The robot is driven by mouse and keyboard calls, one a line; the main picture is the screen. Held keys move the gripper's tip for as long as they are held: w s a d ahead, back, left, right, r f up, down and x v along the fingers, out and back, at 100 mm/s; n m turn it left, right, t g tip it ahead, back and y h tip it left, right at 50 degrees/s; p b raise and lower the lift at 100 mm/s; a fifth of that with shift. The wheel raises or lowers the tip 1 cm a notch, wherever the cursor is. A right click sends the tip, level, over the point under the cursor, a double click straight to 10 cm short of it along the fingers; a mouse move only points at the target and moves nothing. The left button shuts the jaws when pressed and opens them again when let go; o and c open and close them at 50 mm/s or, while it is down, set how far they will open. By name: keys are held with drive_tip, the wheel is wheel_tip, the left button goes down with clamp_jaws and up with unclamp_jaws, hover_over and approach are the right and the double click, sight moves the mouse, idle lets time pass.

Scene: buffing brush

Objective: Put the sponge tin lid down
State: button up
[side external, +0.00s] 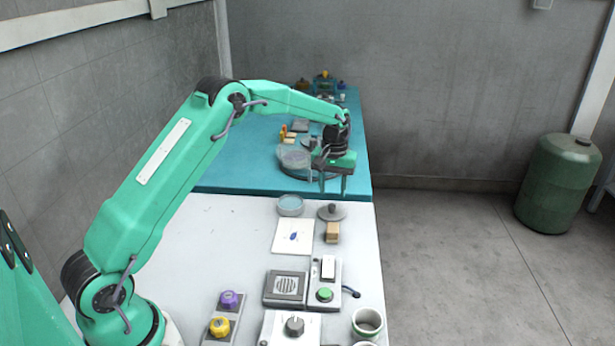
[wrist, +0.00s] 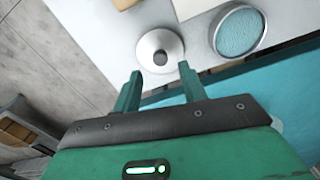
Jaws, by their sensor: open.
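The sponge tin lid (side external: 332,212), a grey disc with a dark knob on top, lies flat on the white bench just right of the open sponge tin (side external: 290,206). The tin is round and shows a blue sponge inside. In the wrist view the lid (wrist: 148,43) lies just beyond my fingertips, and the tin (wrist: 238,31) is at upper right. My gripper (side external: 333,188) points down near the seam of the white and teal tops, behind and above the lid. Its fingers (wrist: 160,72) are apart with nothing between them. They appear clear of the lid.
A wooden block (side external: 332,232) sits in front of the lid, and a white card with a blue mark (side external: 285,246) lies in front of the tin. Switch boxes, knobs and a cup (side external: 367,324) crowd the near bench. A clear round dish (side external: 294,158) is behind.

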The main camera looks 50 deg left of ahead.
sight(331, 207)
wheel_tip(331, 207, up, 7)
idle(0.4)
drive_tip(key=shift+r, duration=0.15)
idle(0.4)
drive_tip(key=s+d+r+m+t, duration=0.1)
drive_tip(key=s+d+r+m, duration=0.15)
drive_tip(key=s+r, duration=0.5)
drive_tip(key=s+d+r+m+t, duration=0.15)
drive_tip(key=s+d+r, duration=0.25)
drive_tip(key=s+r, duration=0.4)
drive_tip(key=s+d+f+m+t, duration=0.1)
drive_tip(key=s+f, duration=0.1)
drive_tip(key=s, duration=0.8)
drive_tip(key=s+d+f+m+t, duration=0.1)
drive_tip(key=s+d+f+t, duration=0.1)
drive_tip(key=s, duration=0.8)
drive_tip(key=shift+s+f+m, duration=0.15)
drive_tip(key=shift+f+m, duration=0.25)
drive_tip(key=shift+f, duration=0.1)
